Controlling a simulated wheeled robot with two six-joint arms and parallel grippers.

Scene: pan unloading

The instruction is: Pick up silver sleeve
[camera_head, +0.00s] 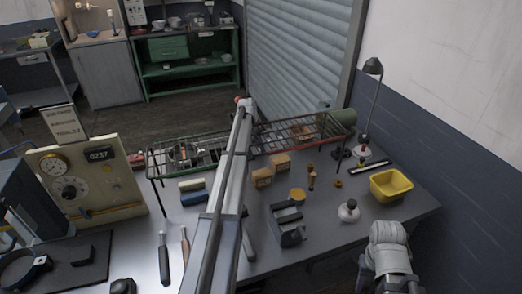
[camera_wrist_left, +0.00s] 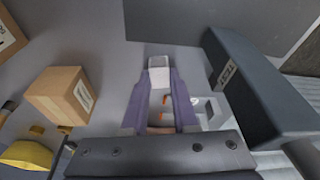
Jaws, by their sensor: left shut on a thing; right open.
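My left gripper (camera_wrist_left: 159,84) shows in the left wrist view with its two fingers close together. A small pale silver piece, which looks like the silver sleeve (camera_wrist_left: 158,63), sits between the fingertips, and the jaws are shut on it. Part of it is hidden by the fingers. In the head view my long left arm reaches over the bench and hides the left gripper and the sleeve. My right arm shows at the bottom right of the head view, but its jaws cannot be seen.
Brown boxes (camera_head: 262,178), a dark stepped block (camera_head: 288,224) and a yellow bin (camera_head: 391,185) stand on the bench (camera_head: 330,235). Wire racks (camera_head: 300,131) line its back. In the left wrist view a brown box (camera_wrist_left: 60,94) is left and a dark labelled block (camera_wrist_left: 258,85) right.

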